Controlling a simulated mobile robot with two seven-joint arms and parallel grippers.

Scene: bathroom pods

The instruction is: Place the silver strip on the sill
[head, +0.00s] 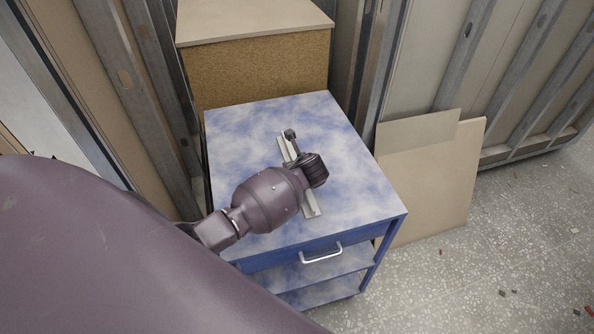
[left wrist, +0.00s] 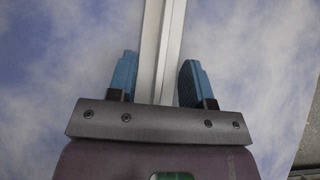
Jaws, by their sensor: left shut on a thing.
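The silver strip (head: 311,203) is a long, thin metal profile lying along the marbled blue-and-white top of a cart. It also shows in the left wrist view (left wrist: 165,45), running away between the fingers. My left gripper (head: 291,142) is over the strip and shut on it, with one blue fingertip on each side in the left wrist view (left wrist: 158,80). My arm hides the middle of the strip in the head view. I cannot tell whether the strip is lifted off the top. A flat beige ledge (head: 250,18), possibly the sill, stands behind the cart. My right gripper is not in view.
The blue cart (head: 235,125) has a drawer with a silver handle (head: 321,255) and lower shelves. A cork-like front (head: 258,75) is below the ledge. Metal-framed wall panels stand on both sides. Loose boards (head: 440,175) lean at the right, and small debris lies on the speckled floor.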

